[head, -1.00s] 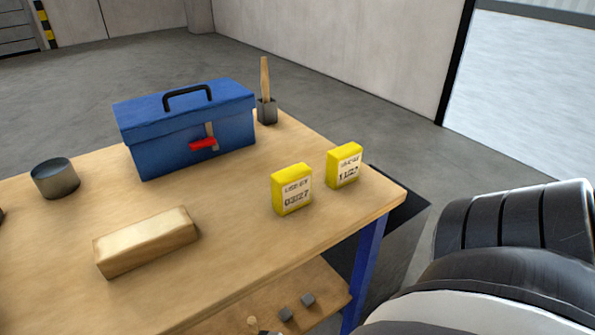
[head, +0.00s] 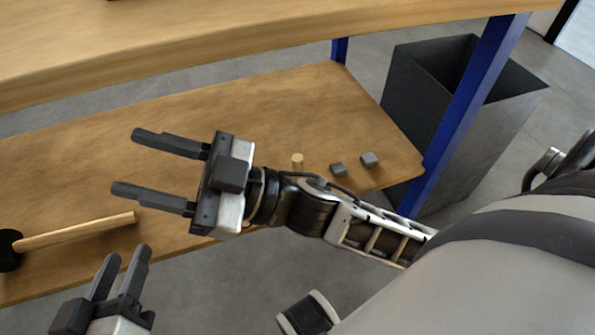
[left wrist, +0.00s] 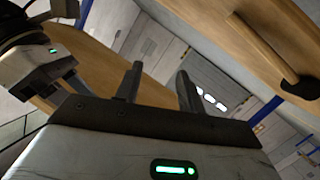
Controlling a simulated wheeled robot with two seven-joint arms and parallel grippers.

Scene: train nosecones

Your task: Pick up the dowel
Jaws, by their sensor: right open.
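The dowel (head: 297,161) is a short, light wooden cylinder standing upright on the lower shelf (head: 340,110) of the workbench. In the head view it is just above my right forearm, to the right of my right gripper. My right gripper (head: 125,162) is open and empty over the shelf, its fingers pointing left, away from the dowel. My left gripper (head: 127,253) is at the lower left, in front of the shelf edge, open and empty. Its two fingers also stand apart in the left wrist view (left wrist: 160,85). I cannot make out the dowel in that view.
Two small grey blocks (head: 338,170) (head: 369,159) lie right of the dowel. A mallet (head: 75,232) lies at the shelf's left. The tabletop (head: 250,45) overhangs the shelf. A blue leg (head: 470,100) and a dark bin (head: 430,90) stand at the right.

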